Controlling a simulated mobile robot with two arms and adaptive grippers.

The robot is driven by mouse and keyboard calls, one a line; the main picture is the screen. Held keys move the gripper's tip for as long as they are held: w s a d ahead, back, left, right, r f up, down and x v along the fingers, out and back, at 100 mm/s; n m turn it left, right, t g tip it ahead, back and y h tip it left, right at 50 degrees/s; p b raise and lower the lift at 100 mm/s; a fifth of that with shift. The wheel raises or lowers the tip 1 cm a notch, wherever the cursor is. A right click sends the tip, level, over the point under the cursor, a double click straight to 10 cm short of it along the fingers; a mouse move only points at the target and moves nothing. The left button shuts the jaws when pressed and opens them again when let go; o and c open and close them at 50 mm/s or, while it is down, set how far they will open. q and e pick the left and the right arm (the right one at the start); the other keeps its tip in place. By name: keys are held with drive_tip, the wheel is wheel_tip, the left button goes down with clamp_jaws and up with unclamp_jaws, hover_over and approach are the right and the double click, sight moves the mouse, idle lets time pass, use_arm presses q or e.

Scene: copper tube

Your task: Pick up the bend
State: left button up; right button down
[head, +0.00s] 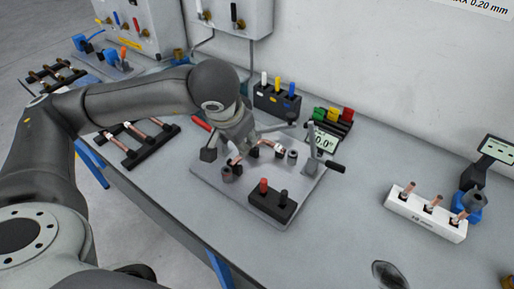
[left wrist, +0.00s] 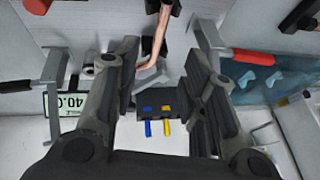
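The copper bend (head: 238,158) lies on the grey bending fixture plate (head: 225,200) in the head view, partly hidden by my left gripper (head: 234,152). In the left wrist view the copper bend (left wrist: 161,30) runs down from the top edge and curves near the gap between the fingers. My left gripper (left wrist: 165,95) is open, its two fingers apart on either side of the bend's line. I see no finger touching the copper. My right gripper is not in view.
A readout (head: 324,141) is behind. A white block with copper pieces (head: 426,215) is at right, a dark rack (head: 135,142) at left. The front table is mostly clear.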

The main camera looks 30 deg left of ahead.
use_arm(q)
drive_tip(key=p+x, duration=0.2)
drive_tip(key=x, duration=0.5)
drive_tip(key=shift+s+f, duration=0.1)
drive_tip(key=shift+f, duration=0.05)
drive_tip(key=shift+w+a+f, duration=0.1)
drive_tip(key=shift+w+f, duration=0.15)
drive_tip(key=shift+f, duration=0.25)
drive_tip(key=shift+f+b, duration=0.2)
drive_tip(key=shift+b, duration=0.35)
drive_tip(key=shift+c, duration=0.5)
clamp_jaws()
